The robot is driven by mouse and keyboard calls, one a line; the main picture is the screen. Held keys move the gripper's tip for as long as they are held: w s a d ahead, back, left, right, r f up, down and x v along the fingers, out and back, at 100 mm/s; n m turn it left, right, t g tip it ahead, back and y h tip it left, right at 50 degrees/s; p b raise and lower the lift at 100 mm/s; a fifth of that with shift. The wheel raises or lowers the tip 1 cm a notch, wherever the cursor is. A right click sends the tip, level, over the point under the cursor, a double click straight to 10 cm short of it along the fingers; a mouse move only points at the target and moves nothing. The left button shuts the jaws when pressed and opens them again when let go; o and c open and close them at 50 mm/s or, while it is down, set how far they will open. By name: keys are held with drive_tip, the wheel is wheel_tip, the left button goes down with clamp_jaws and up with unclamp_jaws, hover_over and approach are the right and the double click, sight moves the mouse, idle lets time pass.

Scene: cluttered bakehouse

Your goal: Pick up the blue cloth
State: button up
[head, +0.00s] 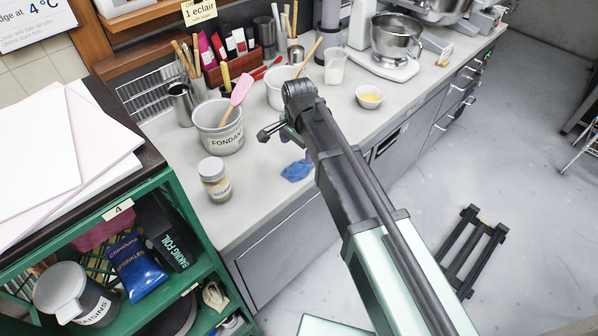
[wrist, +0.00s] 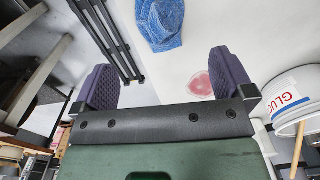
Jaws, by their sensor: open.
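The blue cloth (head: 297,171) lies crumpled on the pale counter near its front edge, just right of the glass jar in the head view. It also shows at the top of the wrist view (wrist: 161,22), beyond the fingertips. My gripper (head: 283,135) is above the counter, behind the cloth in the head view, and partly hidden by my own arm. In the wrist view my gripper (wrist: 165,75) has its two purple fingers wide apart with nothing held between them. The cloth is apart from both fingers.
A fondant tub (head: 217,127) with a pink spatula and a labelled jar (head: 214,180) stand left of the cloth. A white bucket (wrist: 295,95) is right of my gripper. A reddish round patch (wrist: 200,83) shows by the right finger. A small bowl (head: 370,97) stands right of my arm.

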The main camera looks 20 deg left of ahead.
sight(298, 163)
wheel_tip(298, 163, down, 8)
drive_tip(key=b, duration=0.6)
drive_tip(key=shift+a+f+b, duration=0.1)
drive_tip(key=shift+f+b, duration=0.15)
drive_tip(key=shift+b, duration=0.15)
drive_tip(key=shift+r, duration=0.2)
drive_tip(key=shift+c, duration=0.2)
drive_tip(key=c, duration=1)
